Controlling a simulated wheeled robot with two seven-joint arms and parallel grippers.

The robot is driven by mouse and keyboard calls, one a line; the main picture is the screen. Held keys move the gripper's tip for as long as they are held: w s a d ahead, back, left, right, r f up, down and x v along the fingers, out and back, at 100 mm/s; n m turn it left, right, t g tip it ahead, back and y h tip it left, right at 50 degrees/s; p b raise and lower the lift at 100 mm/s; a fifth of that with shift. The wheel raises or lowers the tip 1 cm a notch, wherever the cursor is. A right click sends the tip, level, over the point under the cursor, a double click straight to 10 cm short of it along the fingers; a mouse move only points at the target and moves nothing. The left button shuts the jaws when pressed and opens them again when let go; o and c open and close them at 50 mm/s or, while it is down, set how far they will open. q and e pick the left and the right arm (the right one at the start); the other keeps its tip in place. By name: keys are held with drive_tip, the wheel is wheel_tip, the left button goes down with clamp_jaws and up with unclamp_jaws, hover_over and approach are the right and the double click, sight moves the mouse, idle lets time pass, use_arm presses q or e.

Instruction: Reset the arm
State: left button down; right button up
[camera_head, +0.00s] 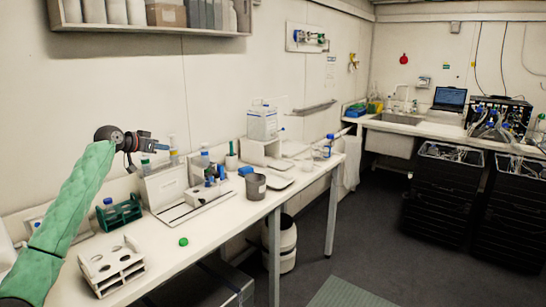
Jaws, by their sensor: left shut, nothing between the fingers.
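My left arm, in a green sleeve, comes in from the lower left of the head view and reaches up over the bench's left end. My left gripper (157,147) is shut and empty, pointing right, above the bench near the wall. The long white bench (215,222) runs along the left wall below it. My right arm and right gripper are not in view.
The bench holds a white holed rack (112,264), a green rack (120,213), a green cap (183,242), a grey cup (255,187) and a white canister (262,122). A wall shelf (150,29) hangs above.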

use_arm(q)
drive_tip(key=s+d+f+n+g+y, duration=0.15)
drive_tip(key=s+d+f, duration=0.35)
drive_tip(key=s+f, duration=0.65)
drive_tip(key=s+d+f+g+y, duration=0.1)
drive_tip(key=s+d+f+y, duration=0.4)
drive_tip(key=f, duration=1.2)
drive_tip(key=s+d+f+n+g+y, duration=0.1)
drive_tip(key=s+d+f, duration=0.5)
drive_tip(key=s+f, duration=0.7)
drive_tip(key=s+d+f+g, duration=0.2)
drive_tip(key=s+f, duration=0.8)
drive_tip(key=s, duration=0.3)
drive_tip(key=s+d+f+n+g+h, duration=0.1)
drive_tip(key=s+d+f+g, duration=0.1)
drive_tip(key=s+f, duration=0.8)
drive_tip(key=s+d+f+g, duration=0.2)
drive_tip(key=s+f, duration=0.8)
drive_tip(key=s, duration=0.7)
drive_tip(key=shift+d+f+g, duration=0.15)
drive_tip(key=shift+d+g, duration=0.2)
drive_tip(key=shift+d, duration=0.3)
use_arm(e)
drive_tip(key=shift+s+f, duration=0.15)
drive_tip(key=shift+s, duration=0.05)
